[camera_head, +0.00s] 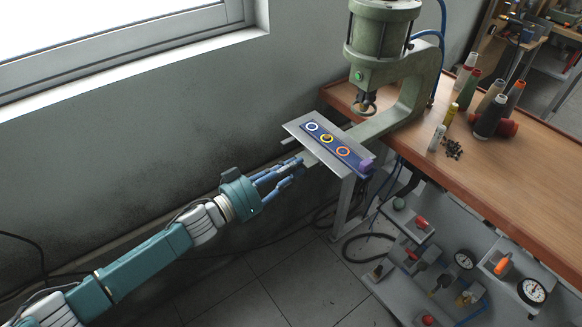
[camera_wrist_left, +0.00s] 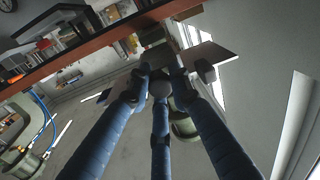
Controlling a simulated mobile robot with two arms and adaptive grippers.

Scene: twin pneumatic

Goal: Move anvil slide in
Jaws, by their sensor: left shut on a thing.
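The anvil slide (camera_head: 318,149) is a flat grey plate under the green press (camera_head: 382,70) at the table's left end. It bears a dark blue strip (camera_head: 330,140) with a white, a yellow and an orange ring, and a purple piece at its right end. My left gripper (camera_head: 299,163) reaches in from the lower left, its blue fingers shut at the plate's near left edge. The left wrist view shows the three fingers (camera_wrist_left: 160,82) closed around a part at the plate's edge. The fingers hide the exact grip. My right gripper is not in view.
The wooden table (camera_head: 530,170) carries several thread spools (camera_head: 492,113) and a small heap of dark bits (camera_head: 453,148). Below it are gauges (camera_head: 532,291) and valves with coloured knobs. A grey wall (camera_head: 130,130) and window stand behind my left arm. The floor at lower middle is clear.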

